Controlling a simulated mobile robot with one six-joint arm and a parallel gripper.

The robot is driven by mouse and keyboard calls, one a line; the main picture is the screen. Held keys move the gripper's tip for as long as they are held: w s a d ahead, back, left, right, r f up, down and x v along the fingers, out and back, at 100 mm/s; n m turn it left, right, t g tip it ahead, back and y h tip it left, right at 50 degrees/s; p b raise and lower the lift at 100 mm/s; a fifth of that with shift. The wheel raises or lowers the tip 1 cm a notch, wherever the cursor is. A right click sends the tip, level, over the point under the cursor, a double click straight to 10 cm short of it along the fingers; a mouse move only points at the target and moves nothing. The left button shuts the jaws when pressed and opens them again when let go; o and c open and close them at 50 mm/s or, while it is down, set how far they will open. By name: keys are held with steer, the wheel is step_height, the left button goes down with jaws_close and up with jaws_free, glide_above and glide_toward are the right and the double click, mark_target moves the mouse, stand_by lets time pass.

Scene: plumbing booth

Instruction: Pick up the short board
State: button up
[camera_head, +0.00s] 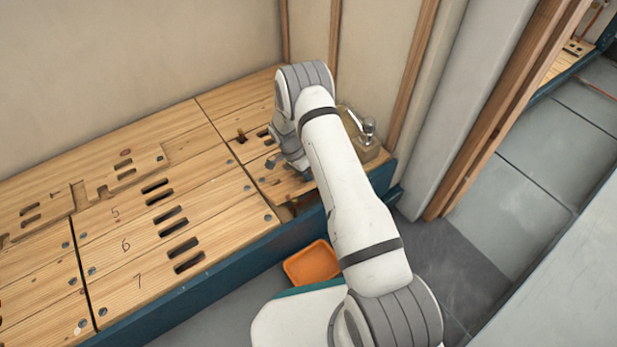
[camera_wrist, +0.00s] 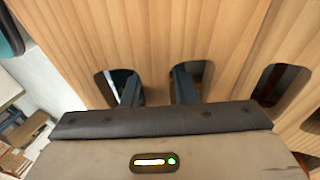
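The short board (camera_head: 280,184) is a pale wooden plank at the right end of the platform, partly hidden by my arm in the head view. In the wrist view the wood (camera_wrist: 160,40) fills the top, with oval slots cut through it. My gripper (camera_wrist: 157,88) has one finger in each of two neighbouring slots, against the strip of wood between them. It looks shut on that strip. In the head view my gripper (camera_head: 294,168) is low over the board, and its fingertips are hidden. I cannot tell whether the board is raised.
Longer slotted boards (camera_head: 170,215) marked 5, 6 and 7 lie to the left. A metal faucet (camera_head: 367,128) on a block stands right of the arm. An orange tray (camera_head: 312,264) is on the floor before the blue platform edge (camera_head: 200,288). Wooden studs and walls rise behind.

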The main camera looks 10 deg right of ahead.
steer(key=shift+w, duration=0.1)
jaws_close()
step_height(320, 180, up, 11)
steer(key=p, duration=0.4)
steer(key=shift+f, duration=0.15)
steer(key=s+r+n+t+p, duration=0.1)
steer(key=r+n+p, duration=0.3)
steer(key=r+p, duration=0.7)
steer(key=s+r+n+t+h+p, duration=0.1)
steer(key=s+r+n+p, duration=0.3)
steer(key=r+p, duration=0.7)
steer(key=s+r+n+t+p, duration=0.3)
steer(key=r+p, duration=0.9)
steer(key=r, duration=1.1)
steer(key=shift+n, duration=0.9)
